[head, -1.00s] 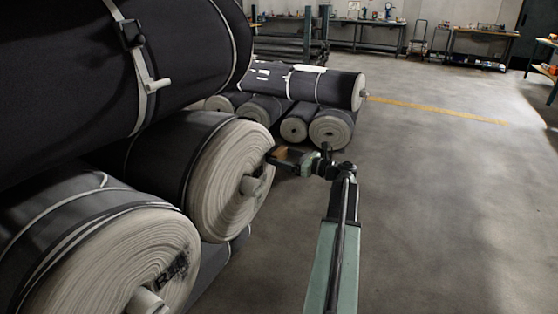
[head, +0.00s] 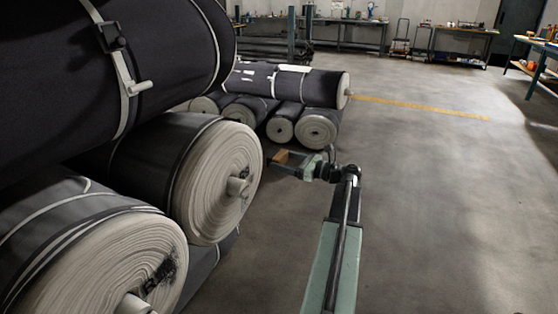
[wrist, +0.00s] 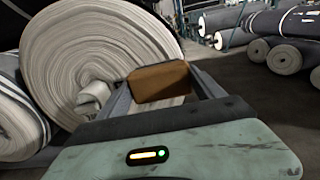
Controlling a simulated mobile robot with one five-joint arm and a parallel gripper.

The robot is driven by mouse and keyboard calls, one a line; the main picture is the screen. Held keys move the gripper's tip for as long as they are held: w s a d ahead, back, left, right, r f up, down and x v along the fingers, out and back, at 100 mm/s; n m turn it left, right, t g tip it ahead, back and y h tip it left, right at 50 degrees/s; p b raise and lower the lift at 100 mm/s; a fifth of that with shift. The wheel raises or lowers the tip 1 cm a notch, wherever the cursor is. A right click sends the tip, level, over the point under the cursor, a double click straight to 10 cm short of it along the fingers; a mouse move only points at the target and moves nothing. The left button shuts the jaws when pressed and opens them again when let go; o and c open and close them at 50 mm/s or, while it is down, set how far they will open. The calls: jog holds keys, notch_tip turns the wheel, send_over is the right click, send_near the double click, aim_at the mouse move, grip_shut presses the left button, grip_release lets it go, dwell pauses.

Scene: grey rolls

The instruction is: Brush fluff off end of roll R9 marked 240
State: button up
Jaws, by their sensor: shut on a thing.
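My gripper (head: 283,158) is shut on a brown block-shaped brush (wrist: 158,82), seen between the fingers in the wrist view. In the head view it is just right of the pale end of the middle roll (head: 212,195), apart from it in the picture. That roll's end fills the upper left of the wrist view (wrist: 75,50), with its core stub beside the brush. Dark specks show on the upper right of that end. The nearer roll (head: 85,270) has a black smudge or marking on its pale end. I cannot read R9 or 240 on either.
A large dark strapped roll (head: 60,70) lies on top of these two, its strap handle sticking out. Another stack of rolls (head: 310,87) stands beyond my gripper. Workbenches (head: 450,40) line the back wall. The floor (head: 450,200) at the right is clear.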

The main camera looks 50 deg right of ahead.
jog(key=shift+v, duration=1.5)
notch_tip(320, 180, up, 43)
jog(key=p, duration=4.3)
send_over(284, 160)
jog(key=s, duration=0.3)
jog(key=shift+w+d+r, duration=0.15)
jog(key=shift+w+d, duration=0.1)
jog(key=shift+d, duration=0.15)
